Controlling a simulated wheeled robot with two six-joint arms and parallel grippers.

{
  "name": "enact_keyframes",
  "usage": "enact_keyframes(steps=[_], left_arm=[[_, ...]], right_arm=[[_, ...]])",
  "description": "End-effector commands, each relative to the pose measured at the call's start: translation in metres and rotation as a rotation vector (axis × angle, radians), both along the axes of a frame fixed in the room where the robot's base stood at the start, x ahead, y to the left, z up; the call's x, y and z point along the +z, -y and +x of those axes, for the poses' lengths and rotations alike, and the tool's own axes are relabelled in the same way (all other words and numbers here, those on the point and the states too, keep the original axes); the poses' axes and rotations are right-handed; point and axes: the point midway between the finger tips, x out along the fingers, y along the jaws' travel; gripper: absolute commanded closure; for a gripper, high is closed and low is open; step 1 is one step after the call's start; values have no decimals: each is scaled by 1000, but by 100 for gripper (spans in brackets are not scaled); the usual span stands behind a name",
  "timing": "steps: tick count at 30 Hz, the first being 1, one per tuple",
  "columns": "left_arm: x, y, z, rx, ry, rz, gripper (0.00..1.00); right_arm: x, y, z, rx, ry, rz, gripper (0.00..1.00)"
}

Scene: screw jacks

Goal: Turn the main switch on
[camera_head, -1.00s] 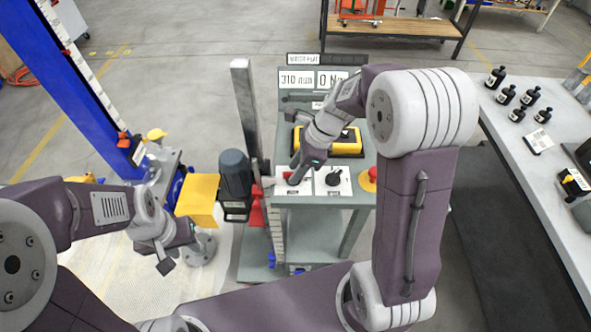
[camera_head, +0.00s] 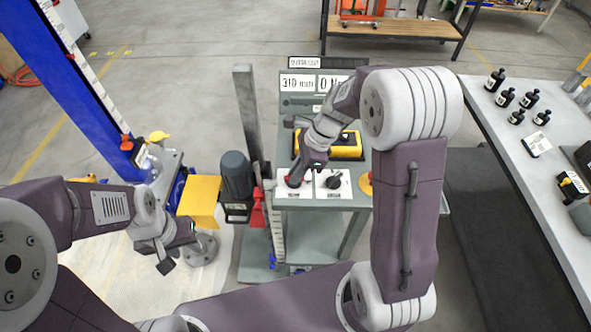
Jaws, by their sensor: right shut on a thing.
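The control desk (camera_head: 300,205) stands in the middle with two white switch plates on its front. The left plate carries a red rotary knob (camera_head: 290,182). The right plate carries a black knob (camera_head: 333,181). The labels are too small to read. My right gripper (camera_head: 295,181) points down and is shut on the red knob, hiding much of it. My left gripper (camera_head: 181,249) is open and empty, low at the left, apart from the desk.
A yellow-and-black device (camera_head: 347,146) lies on the desk behind the switches. A yellow-based button (camera_head: 365,184) is mostly hidden by my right arm. A motor (camera_head: 236,175) and yellow box (camera_head: 198,200) stand left of the desk. A bench (camera_head: 500,125) with bottles is right.

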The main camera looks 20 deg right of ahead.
Motion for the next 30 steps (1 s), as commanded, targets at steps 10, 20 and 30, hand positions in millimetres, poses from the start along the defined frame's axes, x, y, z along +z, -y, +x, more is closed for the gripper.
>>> enact_keyframes(steps=[10,20,30], left_arm=[[41,0,0,0,0,0,64],[71,0,0,0,0,0,64],[93,0,0,0,0,0,64]], right_arm=[[8,0,4,310,5,0,100],[7,0,6,625,6,-1,100],[6,-2,8,947,6,-1,100]])
